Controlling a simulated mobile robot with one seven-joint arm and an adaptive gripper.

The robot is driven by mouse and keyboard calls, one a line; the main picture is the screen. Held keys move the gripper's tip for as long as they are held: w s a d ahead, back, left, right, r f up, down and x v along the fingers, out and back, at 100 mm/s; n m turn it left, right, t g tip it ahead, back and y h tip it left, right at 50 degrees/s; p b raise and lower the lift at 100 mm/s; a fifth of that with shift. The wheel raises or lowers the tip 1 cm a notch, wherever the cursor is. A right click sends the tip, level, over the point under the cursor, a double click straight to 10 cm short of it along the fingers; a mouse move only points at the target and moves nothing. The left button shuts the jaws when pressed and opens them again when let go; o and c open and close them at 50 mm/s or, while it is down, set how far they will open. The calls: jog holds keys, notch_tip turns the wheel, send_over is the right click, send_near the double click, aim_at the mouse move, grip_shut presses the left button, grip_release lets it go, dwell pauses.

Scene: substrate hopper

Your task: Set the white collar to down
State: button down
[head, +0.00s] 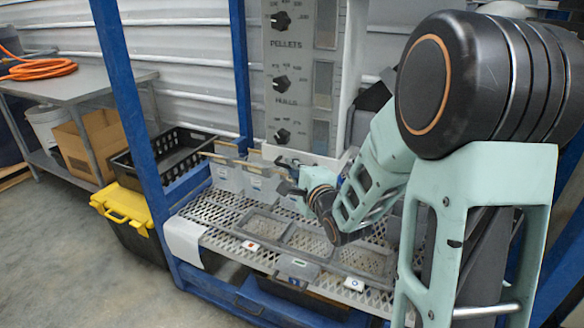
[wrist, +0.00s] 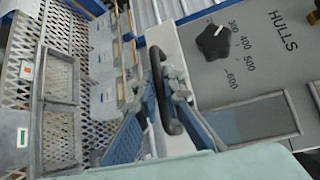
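The white collar (wrist: 178,47) shows in the wrist view as a plain white band beside the grey dial panel. In the head view the white collar (head: 312,159) sits at the panel's foot, partly hidden by my arm. A dark loop handle (wrist: 161,75) stands out in front of the white band. My gripper (wrist: 163,92) has its two fingers on either side of this handle, closed in close against it. In the head view my gripper (head: 289,180) is at the front of the collar, and its fingertips are small and partly hidden.
The grey panel (head: 291,60) carries several black dials. Below are a perforated metal deck (head: 215,212) with trays and clear bins (head: 228,176). A blue post (head: 128,90) stands left. A black crate (head: 180,150) and a yellow-lidded box (head: 125,205) are farther left.

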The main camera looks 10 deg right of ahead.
dwell(0.4)
notch_tip(320, 180, down, 4)
jog(key=b, duration=0.3)
jog(key=shift+s, duration=0.1)
jog(key=c, duration=2.3)
grip_release()
jog(key=shift+f, duration=0.1)
